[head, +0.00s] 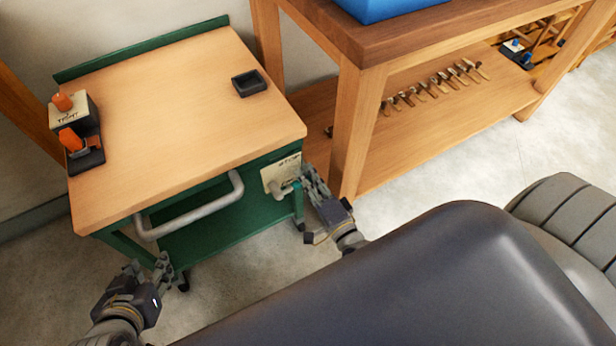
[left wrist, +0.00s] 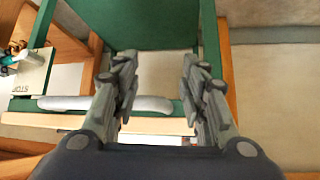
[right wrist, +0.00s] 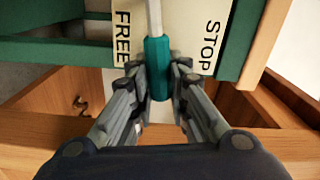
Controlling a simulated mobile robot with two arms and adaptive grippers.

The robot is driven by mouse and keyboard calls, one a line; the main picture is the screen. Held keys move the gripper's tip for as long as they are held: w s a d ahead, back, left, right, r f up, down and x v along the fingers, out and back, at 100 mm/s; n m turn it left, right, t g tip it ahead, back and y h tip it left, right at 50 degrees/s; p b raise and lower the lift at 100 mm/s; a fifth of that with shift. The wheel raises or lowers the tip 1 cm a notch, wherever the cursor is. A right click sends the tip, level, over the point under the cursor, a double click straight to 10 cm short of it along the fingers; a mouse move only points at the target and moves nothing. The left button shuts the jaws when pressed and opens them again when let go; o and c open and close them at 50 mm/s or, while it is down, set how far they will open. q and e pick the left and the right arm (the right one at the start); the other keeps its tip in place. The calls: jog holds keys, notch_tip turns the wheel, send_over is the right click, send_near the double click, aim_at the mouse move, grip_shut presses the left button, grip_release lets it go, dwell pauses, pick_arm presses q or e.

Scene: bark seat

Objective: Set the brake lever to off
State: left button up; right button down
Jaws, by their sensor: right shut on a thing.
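The brake lever (right wrist: 157,66) has a pale metal rod and a teal grip. It stands between the words FREE, on the left, and STOP, on the right, on a cream plate (right wrist: 188,22) in the right wrist view. My right gripper (right wrist: 160,84) is shut on the teal grip. In the head view this gripper (head: 308,182) is at the plate (head: 274,180) on the green cart's right front, and its fingers hide most of the grip. My left gripper (head: 151,272) is open and empty, low in front of the cart; its spread fingers (left wrist: 156,75) show in the left wrist view.
The cart has a wooden top (head: 180,110) and a grey bar handle (head: 190,213). A black tray (head: 249,83) and an orange-handled device (head: 80,140) sit on top. A wooden workbench (head: 356,120) with tools on its lower shelf stands close to the right.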

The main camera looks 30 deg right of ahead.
jog(key=shift+f, duration=0.1)
jog(key=c, duration=1.5)
grip_release()
jog(key=s, duration=1.2)
jog(key=shift+d, duration=0.2)
